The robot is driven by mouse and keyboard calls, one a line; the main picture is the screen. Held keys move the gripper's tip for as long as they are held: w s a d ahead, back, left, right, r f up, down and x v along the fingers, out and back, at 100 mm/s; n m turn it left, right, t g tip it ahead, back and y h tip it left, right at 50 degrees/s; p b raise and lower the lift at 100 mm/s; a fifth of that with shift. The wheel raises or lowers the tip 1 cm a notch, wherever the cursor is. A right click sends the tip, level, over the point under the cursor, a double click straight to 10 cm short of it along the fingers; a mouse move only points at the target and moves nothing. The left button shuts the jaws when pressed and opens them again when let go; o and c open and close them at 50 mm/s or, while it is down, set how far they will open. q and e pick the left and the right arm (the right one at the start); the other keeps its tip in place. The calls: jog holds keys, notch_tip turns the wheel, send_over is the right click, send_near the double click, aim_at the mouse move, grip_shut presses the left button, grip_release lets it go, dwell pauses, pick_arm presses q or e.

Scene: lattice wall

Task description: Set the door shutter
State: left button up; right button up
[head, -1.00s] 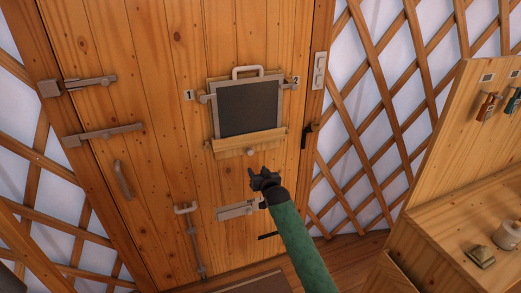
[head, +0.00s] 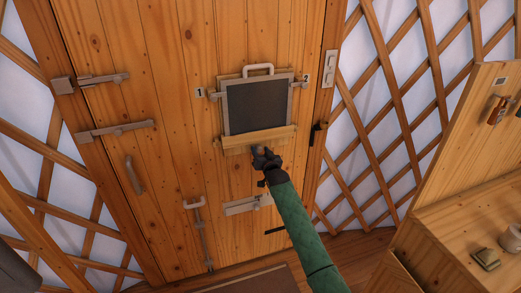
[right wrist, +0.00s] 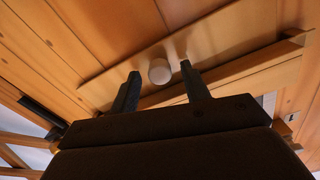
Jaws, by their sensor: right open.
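The plank door (head: 165,150) carries a grey-framed dark panel (head: 257,107) with a handle on top, between labels 1 and 2. A wooden shutter board (head: 280,135) runs across its lower edge. In the right wrist view the board (right wrist: 110,82) shows a pale round knob (right wrist: 159,71). My right gripper (head: 263,154) is at the board's lower middle and covers the knob in the head view. Its fingers are open, one on each side of the knob, with gaps visible. My left gripper is out of view.
Two bolts (head: 115,130) and a handle (head: 134,175) are on the door's left side. A vertical bolt (head: 200,232) and a horizontal latch (head: 240,207) sit lower down. A wooden bench (head: 465,225) stands at right. Lattice wall (head: 385,110) flanks the door.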

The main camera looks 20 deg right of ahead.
jog(key=shift+w, duration=0.3)
